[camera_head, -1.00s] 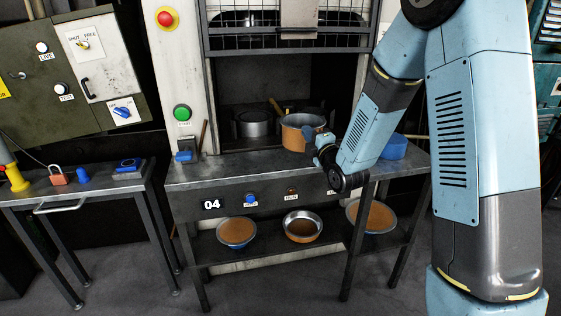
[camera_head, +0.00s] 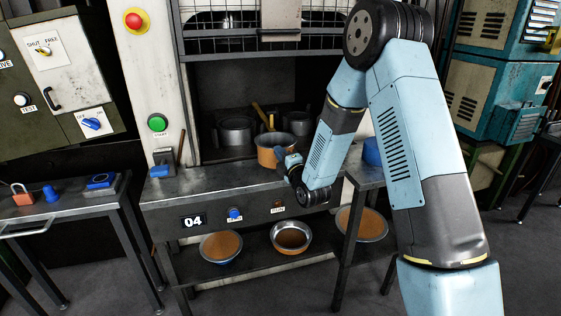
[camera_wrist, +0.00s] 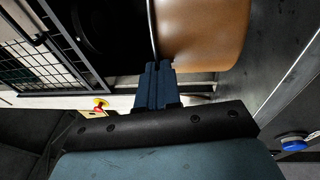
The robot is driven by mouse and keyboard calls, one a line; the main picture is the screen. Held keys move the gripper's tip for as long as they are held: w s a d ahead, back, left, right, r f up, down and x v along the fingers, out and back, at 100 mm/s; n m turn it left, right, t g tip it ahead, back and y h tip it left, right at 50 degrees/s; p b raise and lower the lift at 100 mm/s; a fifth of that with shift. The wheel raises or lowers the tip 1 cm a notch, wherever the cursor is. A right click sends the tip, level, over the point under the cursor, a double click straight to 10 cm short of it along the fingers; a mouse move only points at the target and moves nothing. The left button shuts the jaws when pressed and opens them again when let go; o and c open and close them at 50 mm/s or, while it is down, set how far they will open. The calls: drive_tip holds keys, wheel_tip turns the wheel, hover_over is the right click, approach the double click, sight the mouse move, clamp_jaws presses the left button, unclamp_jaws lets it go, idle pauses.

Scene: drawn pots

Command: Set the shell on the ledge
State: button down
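The shell appears to be the orange-brown pot (camera_head: 268,155) at the mouth of the dark chamber; it also shows in the wrist view (camera_wrist: 205,35). My gripper (camera_head: 284,158) is at the pot's right side. In the wrist view its blue fingers (camera_wrist: 155,80) are closed on the pot's rim. The ledge seems to be the grey metal bench top (camera_head: 205,184) in front of the chamber. The pot is upright, over or at its back part; I cannot tell whether it touches. My wrist hides the bench just right of the pot.
Grey pots (camera_head: 236,132) stand inside the chamber, under a wire guard (camera_head: 225,38). A blue object (camera_head: 372,152) sits at the bench's right end. A lever (camera_head: 165,158) stands at the left end. Filled bowls (camera_head: 221,244) are on the shelf below. The bench's left front is clear.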

drive_tip(key=f, duration=0.3)
drive_tip(key=shift+w+f, duration=0.25)
drive_tip(key=shift+f, duration=0.05)
drive_tip(key=c, duration=1.3)
unclamp_jaws()
drive_tip(key=shift+c, duration=0.2)
drive_tip(key=shift+s, duration=0.1)
